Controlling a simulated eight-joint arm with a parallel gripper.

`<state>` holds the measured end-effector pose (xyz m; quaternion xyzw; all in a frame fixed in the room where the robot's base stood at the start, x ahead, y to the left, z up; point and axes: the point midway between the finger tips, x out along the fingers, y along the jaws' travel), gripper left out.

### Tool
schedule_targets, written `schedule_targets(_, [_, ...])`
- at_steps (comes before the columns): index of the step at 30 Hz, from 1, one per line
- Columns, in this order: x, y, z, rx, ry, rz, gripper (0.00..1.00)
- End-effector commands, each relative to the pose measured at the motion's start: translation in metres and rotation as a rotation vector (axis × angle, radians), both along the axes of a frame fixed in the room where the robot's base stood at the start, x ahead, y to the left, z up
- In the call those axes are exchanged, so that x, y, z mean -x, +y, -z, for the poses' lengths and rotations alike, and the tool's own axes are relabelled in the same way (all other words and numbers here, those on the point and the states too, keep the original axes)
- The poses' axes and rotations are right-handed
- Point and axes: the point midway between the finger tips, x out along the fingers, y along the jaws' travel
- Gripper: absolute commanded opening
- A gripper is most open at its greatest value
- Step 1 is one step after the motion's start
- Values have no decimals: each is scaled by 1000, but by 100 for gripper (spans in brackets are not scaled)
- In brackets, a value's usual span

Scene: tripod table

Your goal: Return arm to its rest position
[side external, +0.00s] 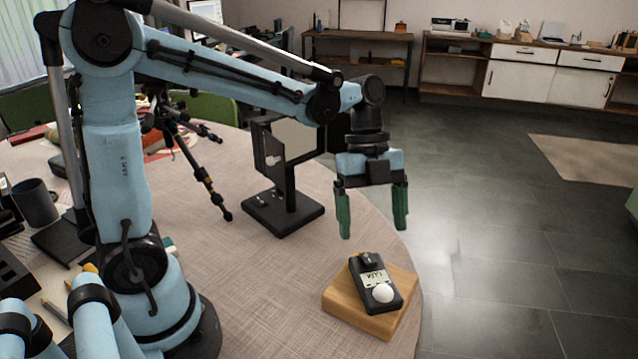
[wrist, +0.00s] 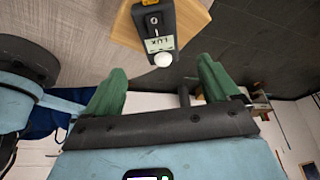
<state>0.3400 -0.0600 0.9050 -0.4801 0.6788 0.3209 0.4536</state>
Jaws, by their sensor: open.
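My gripper (side external: 373,222) has two green fingers spread wide apart, with nothing between them. In the side external view it hangs fingers-down from my light blue arm, above and behind a black lux meter with a white dome. In the wrist view my gripper (wrist: 160,82) shows its open fingers at left and right, and the lux meter (wrist: 158,28) lies beyond them, apart from them. In the side external view the lux meter (side external: 373,280) lies on a wooden block (side external: 348,307) near the round table's right edge.
A black stand with an upright frame (side external: 290,196) stands on the table (side external: 262,285) behind the block. A dark mug (side external: 36,203) and other items crowd the table's left side. The floor right of the table is clear.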

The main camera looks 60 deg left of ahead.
Motion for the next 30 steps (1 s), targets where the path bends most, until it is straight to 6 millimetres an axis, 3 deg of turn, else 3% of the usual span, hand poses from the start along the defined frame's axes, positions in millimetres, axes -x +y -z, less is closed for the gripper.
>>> schedule_targets(8, [-4,13,-32,0,-1,-1,89])
schedule_targets(30, [8,-25,64,0,-1,2,89])
